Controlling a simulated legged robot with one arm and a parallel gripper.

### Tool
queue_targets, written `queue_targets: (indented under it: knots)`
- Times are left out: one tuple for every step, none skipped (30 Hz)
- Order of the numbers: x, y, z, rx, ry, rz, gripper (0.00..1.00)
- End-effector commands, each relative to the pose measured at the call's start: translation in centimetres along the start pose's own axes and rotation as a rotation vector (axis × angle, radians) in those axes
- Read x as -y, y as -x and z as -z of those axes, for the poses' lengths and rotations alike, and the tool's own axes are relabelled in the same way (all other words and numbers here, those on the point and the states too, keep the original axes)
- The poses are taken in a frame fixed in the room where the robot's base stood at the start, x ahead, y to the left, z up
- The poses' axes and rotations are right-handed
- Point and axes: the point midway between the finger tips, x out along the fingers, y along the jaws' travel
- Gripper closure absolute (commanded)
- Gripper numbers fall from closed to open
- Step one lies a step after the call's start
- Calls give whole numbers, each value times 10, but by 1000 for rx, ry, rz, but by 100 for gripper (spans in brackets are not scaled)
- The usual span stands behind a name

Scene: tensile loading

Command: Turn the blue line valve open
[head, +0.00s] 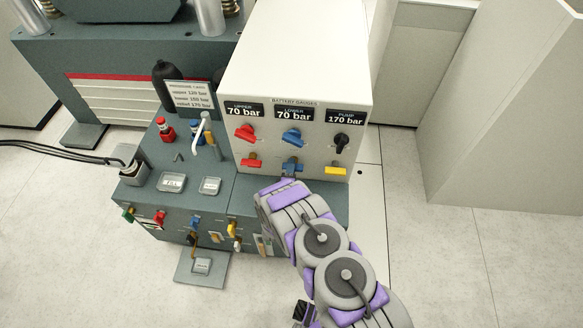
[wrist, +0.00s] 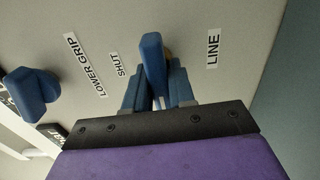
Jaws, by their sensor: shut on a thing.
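The blue line valve handle (wrist: 153,58) stands out from the pale panel in the wrist view, between the SHUT and LINE labels. My gripper (wrist: 157,88) has one finger on each side of it and is shut on it. In the head view my gripper (head: 290,172) reaches the lower middle of the panel and covers much of the handle. The handle's exact angle is hard to tell there.
A blue knob (head: 292,137) sits just above on the panel (head: 290,70). Red handles (head: 251,162) are to its left, a black knob (head: 341,143) and a yellow handle (head: 335,171) to its right. A teal bench (head: 200,215) with small valves stands below left. Floor at right is clear.

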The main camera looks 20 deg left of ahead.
Motion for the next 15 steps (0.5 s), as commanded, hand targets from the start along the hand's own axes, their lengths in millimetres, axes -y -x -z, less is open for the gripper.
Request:
queue_targets:
  knots:
    - [3, 3, 6, -14, 2, 7, 100]
    - [3, 3, 6, -14, 2, 7, 100]
    - [3, 3, 6, -14, 2, 7, 74]
    - [3, 3, 6, -14, 2, 7, 71]
    - [3, 3, 5, -13, 2, 7, 68]
    - [2, 2, 5, -12, 1, 6, 65]
    - [2, 2, 4, -11, 1, 5, 62]
    - [2, 2, 4, -10, 1, 5, 59]
    - [2, 2, 4, -9, 1, 4, 55]
    - [2, 2, 3, -8, 1, 4, 55]
    - [2, 2, 3, -7, 1, 4, 55]
    - [1, 2, 2, -6, 0, 3, 55]
    - [1, 2, 1, -6, -1, 3, 55]
    - [0, 2, 1, -5, -1, 2, 55]
    - [0, 2, 0, -5, -2, 2, 55]
